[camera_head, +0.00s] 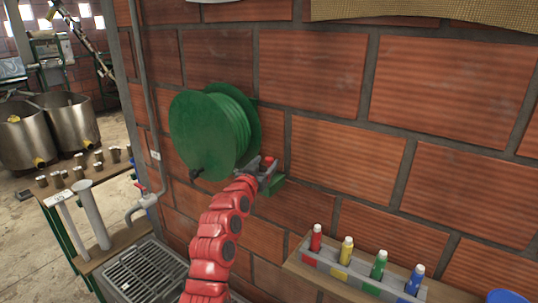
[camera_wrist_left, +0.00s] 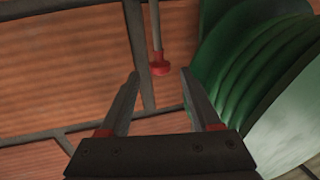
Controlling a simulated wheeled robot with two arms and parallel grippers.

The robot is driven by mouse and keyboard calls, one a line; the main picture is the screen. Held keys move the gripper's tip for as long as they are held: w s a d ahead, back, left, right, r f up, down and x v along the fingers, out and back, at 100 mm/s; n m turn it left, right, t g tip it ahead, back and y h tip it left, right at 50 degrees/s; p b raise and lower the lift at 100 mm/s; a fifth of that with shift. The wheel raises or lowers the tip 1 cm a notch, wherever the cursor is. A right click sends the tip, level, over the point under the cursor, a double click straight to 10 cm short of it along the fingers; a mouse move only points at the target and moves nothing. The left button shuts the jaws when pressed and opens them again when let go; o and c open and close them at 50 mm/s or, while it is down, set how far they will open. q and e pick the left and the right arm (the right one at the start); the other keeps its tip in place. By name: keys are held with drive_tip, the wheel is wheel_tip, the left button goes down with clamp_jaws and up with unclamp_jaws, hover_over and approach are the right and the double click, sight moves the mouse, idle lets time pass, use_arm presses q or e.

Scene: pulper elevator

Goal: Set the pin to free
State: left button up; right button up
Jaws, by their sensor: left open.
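The pin shows in the left wrist view as a thin grey rod with a red knob (camera_wrist_left: 160,68) at its end. In the head view a small red knob (camera_head: 269,160) sits close to my left gripper (camera_head: 268,170), beside the green hose reel (camera_head: 205,130) on the brick wall. In the left wrist view my left gripper (camera_wrist_left: 160,82) is open, with its two fingertips apart on either side of the knob's line. The knob appears just beyond the tips, and I cannot tell any contact. The reel's ribbed green side (camera_wrist_left: 250,60) is right of the fingers. My right gripper is not in view.
A shelf (camera_head: 335,285) with several coloured bottles is on the wall at lower right. A tap (camera_head: 143,200) and a grated drain (camera_head: 150,275) are at lower left. A wooden table (camera_head: 105,190) with small cups and steel vats (camera_head: 65,125) stand further left.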

sight(269, 158)
use_arm(q)
drive_tip(key=shift+p+x, duration=0.35)
drive_tip(key=shift+x, duration=1.4)
clamp_jaws()
